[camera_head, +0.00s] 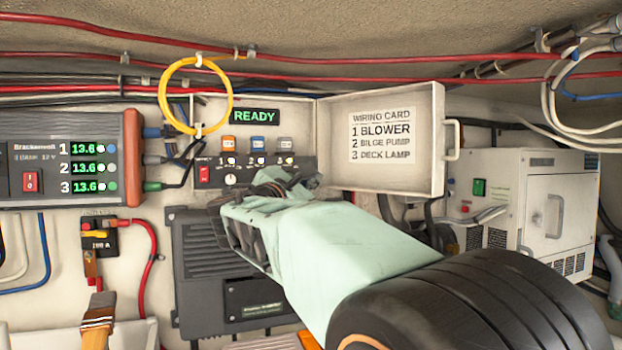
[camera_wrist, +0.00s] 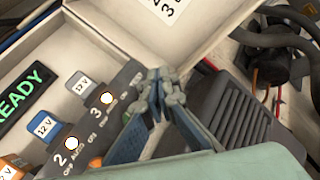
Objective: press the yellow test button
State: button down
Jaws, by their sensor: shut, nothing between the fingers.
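My gripper (camera_head: 287,180) is shut and empty, with its fingertips in front of the lower right part of a dark switch panel (camera_head: 215,182) in an open white box. In the wrist view my gripper (camera_wrist: 158,82) has its tips together beside the panel (camera_wrist: 85,118), right of the switch marked 3. I cannot tell whether the tips touch anything. I cannot make out a yellow test button in either view; my gripper covers part of the panel.
The box's open lid (camera_head: 425,130) carries a wiring card (camera_head: 380,138) listing blower, bilge pump and deck lamp. A green READY display (camera_head: 255,117) shows above the switches. A finned dark unit (camera_head: 200,265) is below. A power supply (camera_head: 65,160) is left; a white cabinet (camera_head: 545,205) is right.

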jog(key=shift+w, duration=0.15)
jog(key=shift+w+a, duration=0.2)
jog(key=shift+w, duration=0.1)
jog(key=shift+w+a+p, duration=0.15)
jog(key=shift+w+p, duration=0.15)
jog(key=shift+p, duration=0.05)
dwell(0.9)
jog(key=shift+s, duration=0.1)
jog(key=shift+s+d+b, duration=0.35)
jog(key=shift+s+b, duration=0.25)
jog(key=shift+b, duration=0.05)
